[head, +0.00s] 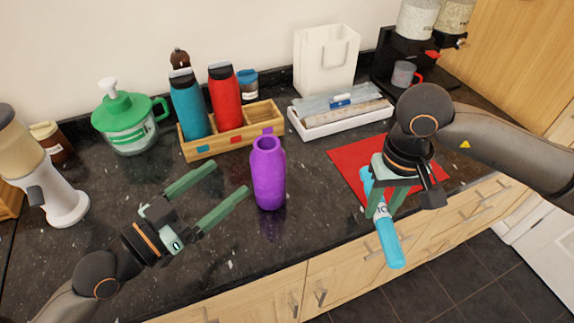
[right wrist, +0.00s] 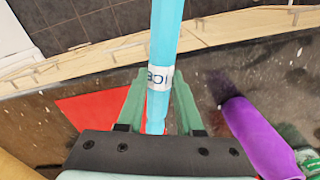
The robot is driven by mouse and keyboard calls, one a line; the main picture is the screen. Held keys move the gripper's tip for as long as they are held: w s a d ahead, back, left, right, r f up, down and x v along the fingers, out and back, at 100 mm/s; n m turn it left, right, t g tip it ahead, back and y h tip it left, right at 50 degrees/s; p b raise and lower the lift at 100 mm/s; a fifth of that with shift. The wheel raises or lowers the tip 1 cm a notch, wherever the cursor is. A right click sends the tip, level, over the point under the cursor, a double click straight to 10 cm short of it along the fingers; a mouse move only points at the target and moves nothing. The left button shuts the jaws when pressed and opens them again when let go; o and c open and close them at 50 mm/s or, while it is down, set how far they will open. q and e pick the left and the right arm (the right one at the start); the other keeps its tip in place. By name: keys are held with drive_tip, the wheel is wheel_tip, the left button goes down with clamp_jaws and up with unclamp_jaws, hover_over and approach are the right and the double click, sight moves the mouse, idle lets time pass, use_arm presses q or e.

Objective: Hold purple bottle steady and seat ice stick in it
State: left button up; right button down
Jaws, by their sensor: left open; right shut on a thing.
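The purple bottle (head: 268,175) stands upright and open-topped on the dark granite counter in the head view. It also shows at the right of the right wrist view (right wrist: 262,138). My left gripper (head: 208,182) is open and empty, its fingers pointing toward the bottle from its left, apart from it. My right gripper (head: 384,200) is shut on the ice stick (head: 388,240), a light blue rod with a white "ICE" label. The stick is held tilted near the counter's front edge, right of the bottle. In the right wrist view the stick (right wrist: 166,40) runs up between the fingers.
A red mat (head: 350,165) lies under the right gripper. Behind are a wooden crate (head: 205,150) with blue and red bottles, a white tray (head: 345,122), a white bag (head: 326,62) and a green-lidded jar (head: 128,130). Counter around the purple bottle is clear.

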sight(258, 154)
use_arm(q)
drive_tip(key=shift+s, duration=0.1)
use_arm(e)
drive_tip(key=shift+a+r, duration=0.1)
use_arm(q)
drive_tip(key=x, duration=1.2)
use_arm(e)
drive_tip(key=w+a+r+n, duration=0.1)
drive_tip(key=w+a+r, duration=0.4)
drive_tip(key=a+r, duration=0.4)
drive_tip(key=w+a+r+n, duration=0.2)
drive_tip(key=w+a+r, duration=0.4)
drive_tip(key=a+r, duration=0.3)
drive_tip(key=shift+w+a+n, duration=0.25)
drive_tip(key=shift+a+n, duration=0.05)
drive_tip(key=shift+a, duration=0.55)
use_arm(q)
clamp_jaws()
